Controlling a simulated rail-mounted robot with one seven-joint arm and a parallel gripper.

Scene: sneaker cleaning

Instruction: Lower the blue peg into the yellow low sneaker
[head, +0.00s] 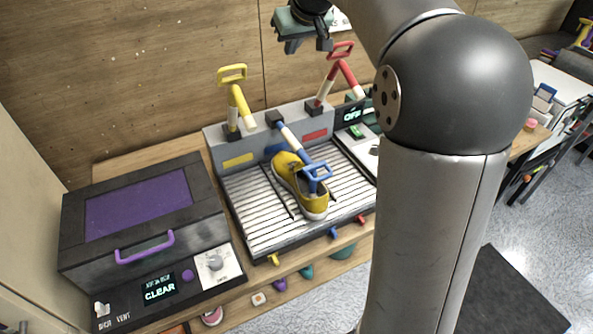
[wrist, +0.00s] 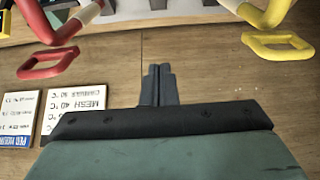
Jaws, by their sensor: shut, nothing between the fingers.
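The yellow low sneaker (head: 287,174) sits on the slatted rack, its length running toward the front. The blue peg (head: 291,137) is tilted down from its dark mount on the grey back block, and its blue loop handle (head: 318,172) lies over the sneaker's opening. How deep the peg's end sits inside is hidden. My gripper (head: 324,45) is high above the back of the rack, well apart from the blue peg. In the wrist view its fingers (wrist: 158,84) are together and empty. The blue peg is not in the wrist view.
The yellow peg (head: 236,100) and red peg (head: 345,75) stand raised on the back block, and their handles flank my gripper in the wrist view. A dark box with a purple window (head: 138,205) stands left. Label cards (wrist: 75,105) are on the wooden wall.

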